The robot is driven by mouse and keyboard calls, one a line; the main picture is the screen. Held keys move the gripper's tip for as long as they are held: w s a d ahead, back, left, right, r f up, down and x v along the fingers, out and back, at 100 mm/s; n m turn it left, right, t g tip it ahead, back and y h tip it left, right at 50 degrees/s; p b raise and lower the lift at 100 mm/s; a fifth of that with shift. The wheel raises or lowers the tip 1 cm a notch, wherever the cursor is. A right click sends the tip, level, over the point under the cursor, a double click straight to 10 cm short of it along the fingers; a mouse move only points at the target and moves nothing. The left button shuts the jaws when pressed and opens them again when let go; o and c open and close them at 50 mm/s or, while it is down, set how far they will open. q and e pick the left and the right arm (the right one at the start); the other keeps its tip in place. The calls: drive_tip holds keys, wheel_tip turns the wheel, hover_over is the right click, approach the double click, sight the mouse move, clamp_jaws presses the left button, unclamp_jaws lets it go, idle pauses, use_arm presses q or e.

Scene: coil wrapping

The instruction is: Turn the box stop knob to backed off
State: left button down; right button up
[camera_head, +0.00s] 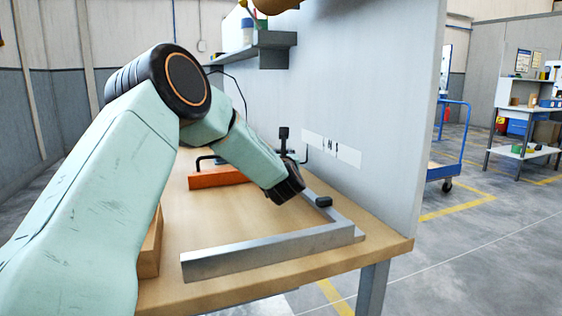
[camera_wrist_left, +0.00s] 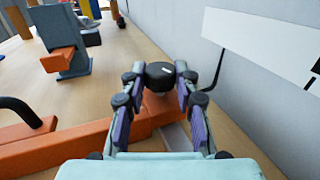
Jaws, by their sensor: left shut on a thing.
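The black knob (camera_wrist_left: 159,74) with a short white mark on its top stands at the near right of the orange bar in the left wrist view. My left gripper (camera_wrist_left: 158,80) is shut on this knob, with one finger against each side. In the head view my left arm reaches over the table, and its black wrist (camera_head: 286,188) hides most of the fingers and the knob. The orange bar (camera_head: 217,177) lies behind it. I cannot read what setting the white mark points to. My right gripper is in neither view.
A grey metal angle frame (camera_head: 265,250) with a small black knob (camera_head: 323,202) lies on the wooden table (camera_head: 168,282). A tall grey panel (camera_head: 375,110) borders the right side. A black upright fitting (camera_head: 283,133) stands behind my wrist.

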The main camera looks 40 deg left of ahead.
use_arm(q)
drive_tip(key=n+g+y, duration=0.2)
drive_tip(key=n+g+y+b, duration=0.1)
drive_tip(key=shift+w+d+g, duration=0.25)
drive_tip(key=shift+g, duration=0.05)
drive_tip(key=shift+w+n+g+y+b, duration=0.15)
drive_tip(key=shift+n+g+y, duration=0.45)
drive_tip(key=shift+g, duration=0.4)
drive_tip(key=shift+s+n+g+y+b, duration=0.15)
drive_tip(key=shift+n+g+y, duration=0.25)
drive_tip(key=shift+n+g, duration=0.5)
drive_tip(key=shift+w+g, duration=0.1)
drive_tip(key=shift+g, duration=0.3)
drive_tip(key=c, duration=1)
unclamp_jaws()
drive_tip(key=shift+r, duration=0.1)
wheel_tip(320, 180, up, 10)
drive_tip(key=shift+f, duration=0.1)
